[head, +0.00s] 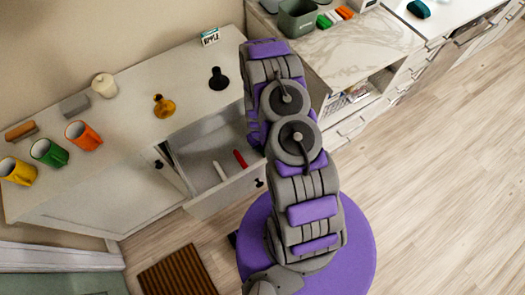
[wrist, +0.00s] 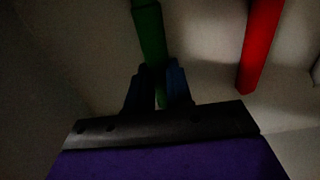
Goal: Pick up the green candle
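The green candle (wrist: 150,32) shows in the wrist view at top centre, inside a pale, shadowed drawer. My gripper (wrist: 159,84) has its two dark blue fingers apart, one on each side of the candle's near part. A pale gap shows between the fingers beside a strip of green, so they do not look closed on it. Contact is too dark to tell. In the head view my arm covers the gripper, and I cannot see the green candle.
The open drawer (head: 203,154) holds a red candle (head: 240,158) and a white candle (head: 220,170). In the wrist view the red candle (wrist: 260,45) lies to the right. A mustard vase (head: 164,106), a black vase (head: 218,79) and several mugs stand on the cabinet top above.

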